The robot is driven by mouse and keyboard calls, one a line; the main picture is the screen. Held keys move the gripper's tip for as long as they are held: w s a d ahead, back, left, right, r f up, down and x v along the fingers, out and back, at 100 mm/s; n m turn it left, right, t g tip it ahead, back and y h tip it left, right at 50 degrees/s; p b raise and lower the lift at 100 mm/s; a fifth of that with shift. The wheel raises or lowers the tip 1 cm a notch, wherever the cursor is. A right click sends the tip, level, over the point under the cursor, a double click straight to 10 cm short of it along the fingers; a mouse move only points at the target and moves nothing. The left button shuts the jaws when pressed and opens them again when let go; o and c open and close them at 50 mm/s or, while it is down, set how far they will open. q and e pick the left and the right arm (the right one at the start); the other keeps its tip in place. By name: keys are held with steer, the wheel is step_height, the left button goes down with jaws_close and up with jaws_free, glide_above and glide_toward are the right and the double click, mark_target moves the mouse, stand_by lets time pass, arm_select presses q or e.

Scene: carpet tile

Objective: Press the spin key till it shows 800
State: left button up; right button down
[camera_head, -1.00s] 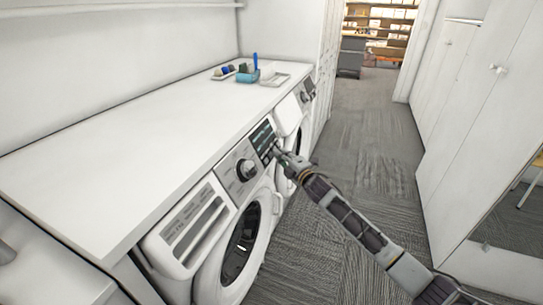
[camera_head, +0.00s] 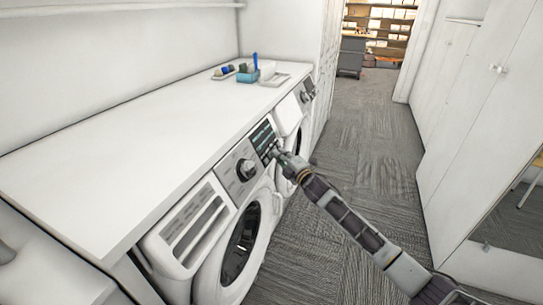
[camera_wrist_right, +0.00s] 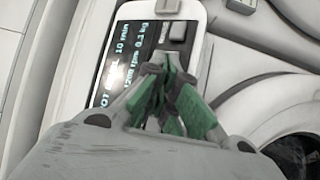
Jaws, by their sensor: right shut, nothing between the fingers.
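The washing machine (camera_head: 232,235) stands under the white counter, with a round dial (camera_head: 247,169) and a dark display (camera_head: 263,136) on its front panel. In the right wrist view the display (camera_wrist_right: 121,62) shows "10 min", "200 rpm" with any leading digit unclear, and "0.1 kg". Grey keys (camera_wrist_right: 178,31) line its edge; I cannot read which is the spin key. My right gripper (camera_wrist_right: 168,62) is shut and empty, its green-padded fingers at the panel over the display's edge. It also shows in the head view (camera_head: 277,152). Contact with a key is hidden. My left gripper is out of view.
The white counter (camera_head: 120,155) runs above the machines, with a blue container (camera_head: 247,76) and a tray (camera_head: 275,79) at its far end. A second machine (camera_head: 290,115) stands beyond. Tall white cabinets (camera_head: 470,120) line the right; the carpeted aisle (camera_head: 365,140) between is clear.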

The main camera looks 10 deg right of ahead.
stand_by(0.5)
steer(key=shift+s+d+r+p, duration=0.4)
steer(key=shift+d+p, duration=0.1)
steer(key=shift+p, duration=0.1)
steer(key=shift+d, duration=0.1)
steer(key=s+d+r+p, duration=0.2)
steer(key=d+p, duration=0.1)
steer(key=shift+s+d+r, duration=0.1)
steer(key=shift+s+d, duration=0.15)
steer(key=shift+d, duration=0.05)
stand_by(0.7)
stand_by(1.3)
